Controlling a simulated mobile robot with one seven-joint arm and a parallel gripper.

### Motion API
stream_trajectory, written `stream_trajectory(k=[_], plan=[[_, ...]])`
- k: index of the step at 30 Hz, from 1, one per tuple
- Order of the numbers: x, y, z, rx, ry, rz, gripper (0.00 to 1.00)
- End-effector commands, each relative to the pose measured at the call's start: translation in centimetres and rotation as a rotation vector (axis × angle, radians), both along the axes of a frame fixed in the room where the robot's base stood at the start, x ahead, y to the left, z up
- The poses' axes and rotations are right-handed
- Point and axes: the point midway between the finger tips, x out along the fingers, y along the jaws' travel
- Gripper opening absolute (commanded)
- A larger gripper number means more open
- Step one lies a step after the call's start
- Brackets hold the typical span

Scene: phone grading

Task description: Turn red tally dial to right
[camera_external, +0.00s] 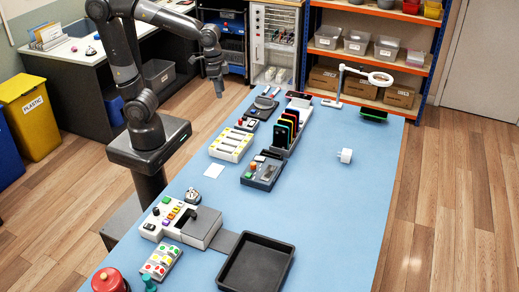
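My gripper (218,92) hangs pointing down near the far left edge of the table, well behind the block and touching nothing that I can see. Its fingers are too small to show whether they are open or shut.
A grey-white machine (182,222) with coloured buttons stands behind the block, beside a black tray (256,264). A red round-topped object (107,280) and a small teal object (150,284) are close by. A phone rack (287,130) stands farther back. The table's right side is mostly clear.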

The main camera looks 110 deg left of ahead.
Motion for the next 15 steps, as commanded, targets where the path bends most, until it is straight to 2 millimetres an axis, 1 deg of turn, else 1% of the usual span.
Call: stream_trajectory(k=[3, 6, 15], plan=[[-0.7, -1.1, 0.5, 0.010, -0.030, -0.029, 0.39], [-1.0, -1.7, 0.7, 0.016, -0.049, -0.045, 0.39], [-1.4, -2.2, 0.9, 0.021, -0.067, -0.061, 0.39]])
